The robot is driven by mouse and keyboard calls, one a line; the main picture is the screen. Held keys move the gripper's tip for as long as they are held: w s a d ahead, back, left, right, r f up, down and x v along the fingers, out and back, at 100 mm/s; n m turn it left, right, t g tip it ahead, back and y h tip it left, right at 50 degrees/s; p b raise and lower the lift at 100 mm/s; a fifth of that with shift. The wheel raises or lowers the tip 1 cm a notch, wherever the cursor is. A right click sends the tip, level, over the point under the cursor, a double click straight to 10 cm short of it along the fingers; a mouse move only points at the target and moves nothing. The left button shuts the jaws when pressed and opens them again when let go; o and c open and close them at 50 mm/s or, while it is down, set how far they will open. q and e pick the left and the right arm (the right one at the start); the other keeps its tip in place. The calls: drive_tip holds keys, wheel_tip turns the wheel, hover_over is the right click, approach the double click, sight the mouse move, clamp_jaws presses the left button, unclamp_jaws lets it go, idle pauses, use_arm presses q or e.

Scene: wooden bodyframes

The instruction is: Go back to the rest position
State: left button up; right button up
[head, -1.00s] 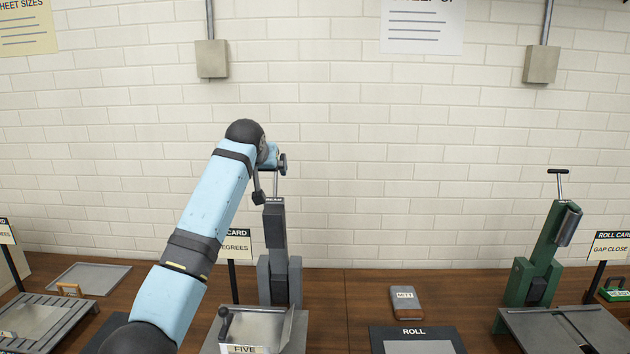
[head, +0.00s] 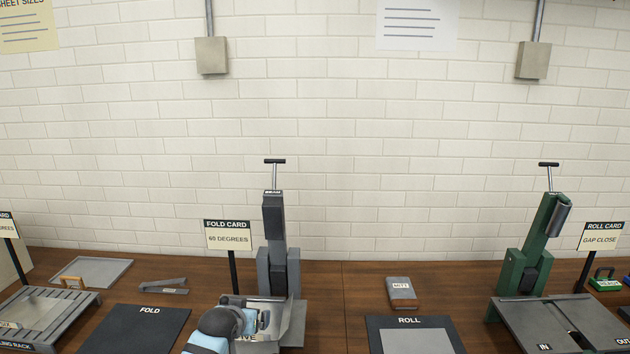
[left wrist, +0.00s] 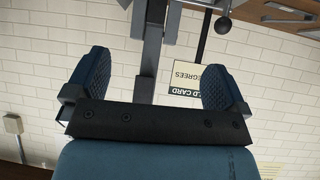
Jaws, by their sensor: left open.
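My left gripper is low at the bottom centre of the head view (head: 262,318), in front of the grey folding machine (head: 275,235). In the left wrist view its two blue fingers (left wrist: 152,88) are wide apart with nothing between them. The machine's upright T-handle (head: 275,172) stands clear of the gripper. My left wrist hides part of the folder's bed and most of its label. The fold card (head: 228,236) reads "60 degrees" and stands just left of the machine. My right gripper is in neither view.
A black FOLD mat (head: 145,330), grey tray (head: 92,272) and cooling rack (head: 30,325) are at left. A grey mitt block (head: 401,290), the ROLL mat (head: 380,330) and the green rolling machine (head: 530,255) are at right.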

use_arm(q)
drive_tip(key=s+a+f, duration=0.1)
drive_tip(key=s+f, duration=1.2)
drive_tip(key=s, duration=1.2)
drive_tip(key=s+a+f+m+h, duration=0.1)
drive_tip(key=s+f, duration=0.2)
drive_tip(key=s, duration=1.2)
drive_tip(key=shift+s+a+f+h, duration=0.3)
drive_tip(key=shift+s+f, duration=0.05)
drive_tip(key=shift+s, duration=0.05)
